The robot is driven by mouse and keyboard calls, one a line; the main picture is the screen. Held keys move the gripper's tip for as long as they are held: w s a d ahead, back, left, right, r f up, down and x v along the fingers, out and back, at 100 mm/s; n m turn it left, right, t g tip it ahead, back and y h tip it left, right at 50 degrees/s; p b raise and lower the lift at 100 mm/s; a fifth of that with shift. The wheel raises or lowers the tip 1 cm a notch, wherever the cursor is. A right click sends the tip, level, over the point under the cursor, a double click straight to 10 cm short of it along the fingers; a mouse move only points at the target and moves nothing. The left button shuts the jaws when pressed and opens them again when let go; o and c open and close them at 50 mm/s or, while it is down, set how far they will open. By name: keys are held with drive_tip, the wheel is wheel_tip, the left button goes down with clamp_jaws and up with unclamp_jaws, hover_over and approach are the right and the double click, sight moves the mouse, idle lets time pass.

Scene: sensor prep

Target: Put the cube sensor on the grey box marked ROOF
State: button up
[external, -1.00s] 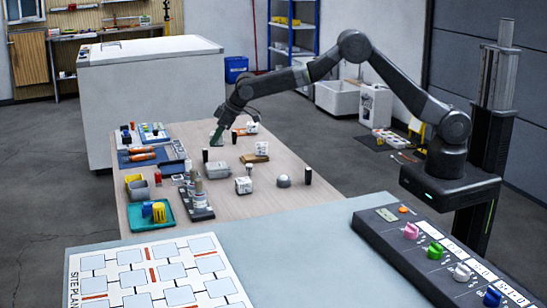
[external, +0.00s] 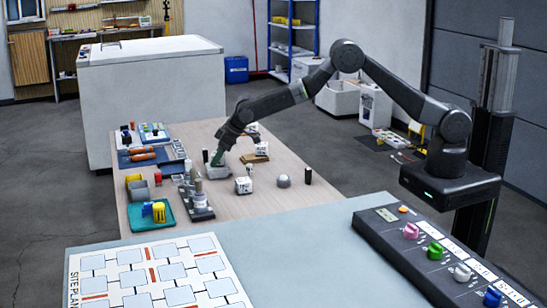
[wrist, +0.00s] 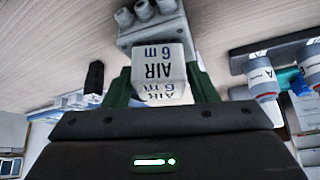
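The cube sensor (wrist: 158,72) is white with "AIR 6 m" on two faces, upside down in the wrist view. My gripper (wrist: 160,85) has its green fingers against both sides of it and appears shut on it. A grey box (wrist: 150,28) with three round stubs lies just beyond and under the cube in the wrist view; no ROOF mark is readable. In the external view my gripper (external: 216,158) points down at the grey box (external: 218,172) on the wooden table. The cube is hard to make out there. I cannot tell whether it touches the box.
A rack of bottles (external: 196,200) stands close to the left, also right in the wrist view (wrist: 262,78). A white marked block (external: 243,186), a grey dome (external: 284,181) and a black cylinder (external: 308,176) stand to the right. The table's near right part is clear.

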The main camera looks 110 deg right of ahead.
drive_tip(key=shift+o, duration=0.6)
drive_tip(key=shift+r, duration=0.25)
drive_tip(key=v, duration=1.2)
drive_tip(key=shift+b, duration=0.4)
drive_tip(key=shift+w, duration=0.1)
